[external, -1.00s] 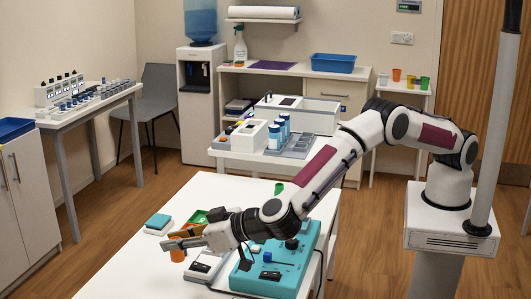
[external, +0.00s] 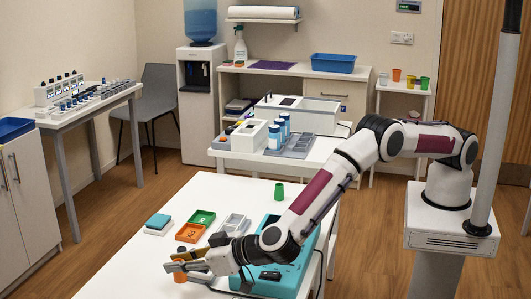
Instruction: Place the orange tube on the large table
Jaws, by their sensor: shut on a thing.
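The orange tube (external: 180,278) is at the front left in the external view, between the fingers of my gripper (external: 175,267). The gripper is shut on it, and the tube stands about upright. The large white table (external: 125,270) is directly below. I cannot tell whether the tube's bottom touches the tabletop or hangs just above it. The fingers hide the tube's upper part.
An orange tray (external: 188,233), a green tray (external: 202,217) and a grey tray (external: 233,224) lie behind my gripper. A teal device (external: 292,268) is to the right. A green tube (external: 279,192) stands farther back. The table's left front is clear.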

